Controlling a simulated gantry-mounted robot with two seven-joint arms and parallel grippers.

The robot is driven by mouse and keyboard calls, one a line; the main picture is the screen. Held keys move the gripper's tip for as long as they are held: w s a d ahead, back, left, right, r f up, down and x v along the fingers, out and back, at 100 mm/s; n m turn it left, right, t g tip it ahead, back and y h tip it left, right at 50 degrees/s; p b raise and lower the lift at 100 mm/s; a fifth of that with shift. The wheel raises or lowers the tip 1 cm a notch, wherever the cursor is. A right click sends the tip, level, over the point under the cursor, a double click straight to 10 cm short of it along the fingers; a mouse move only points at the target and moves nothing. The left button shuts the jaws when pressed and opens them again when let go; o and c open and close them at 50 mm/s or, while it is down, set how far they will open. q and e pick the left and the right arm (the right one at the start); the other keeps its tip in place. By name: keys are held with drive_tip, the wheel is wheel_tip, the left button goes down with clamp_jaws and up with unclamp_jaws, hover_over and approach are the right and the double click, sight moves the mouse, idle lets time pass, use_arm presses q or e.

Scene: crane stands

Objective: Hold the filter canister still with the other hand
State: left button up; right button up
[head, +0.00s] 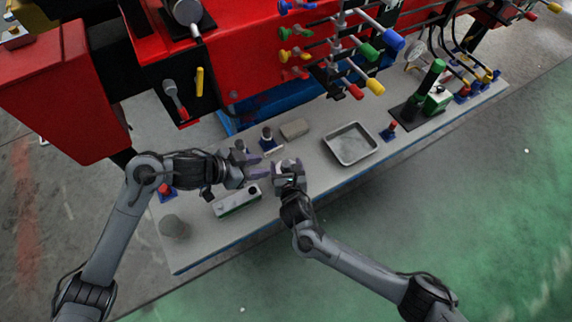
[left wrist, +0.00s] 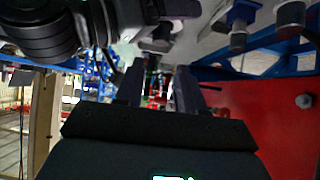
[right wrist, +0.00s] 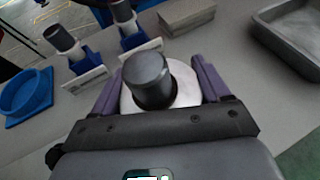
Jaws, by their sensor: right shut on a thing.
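The filter canister (right wrist: 184,86) is a pale cylinder with a dark round cap, seen from above in the right wrist view. My right gripper (right wrist: 158,88) is shut on it, one purple finger on each side. In the head view my right gripper (head: 287,164) is low over the bench and largely hides the canister. My left gripper (head: 262,171) is just left of it, fingers pointing toward it. In the left wrist view the left gripper (left wrist: 160,82) has its dark fingers apart with nothing clearly held between them.
The grey bench (head: 190,250) carries a metal tray (head: 350,143), a tan block (head: 294,129), a dark-capped fitting (head: 267,138), a white-green box (head: 237,202) and a grey-green cylinder (head: 173,227). The red machine (head: 240,60) with coloured levers stands behind.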

use_arm(q)
drive_tip(key=w+a+r+n+t+y, duration=0.1)
drive_tip(key=w+a+n+y, duration=0.1)
drive_tip(key=w+n, duration=0.3)
drive_tip(key=w+a+r+n+t+y, duration=0.2)
drive_tip(key=w, duration=0.6)
drive_tip(key=w+a+r+n+t+y, duration=0.1)
drive_tip(key=w+a+n+y, duration=0.25)
drive_tip(key=w, duration=0.25)
drive_tip(key=n+g, duration=0.8)
drive_tip(key=g, duration=0.5)
approach(285, 163)
wheel_tip(285, 163, down, 2)
drive_tip(key=shift+h, duration=0.45)
drive_tip(key=x, duration=0.6)
drive_tip(key=shift+s+f, duration=0.1)
drive_tip(key=shift+s, duration=0.25)
drive_tip(key=shift+s+d+f, duration=0.1)
drive_tip(key=shift+s+f, duration=0.1)
drive_tip(key=shift+f, duration=0.35)
clamp_jaws()
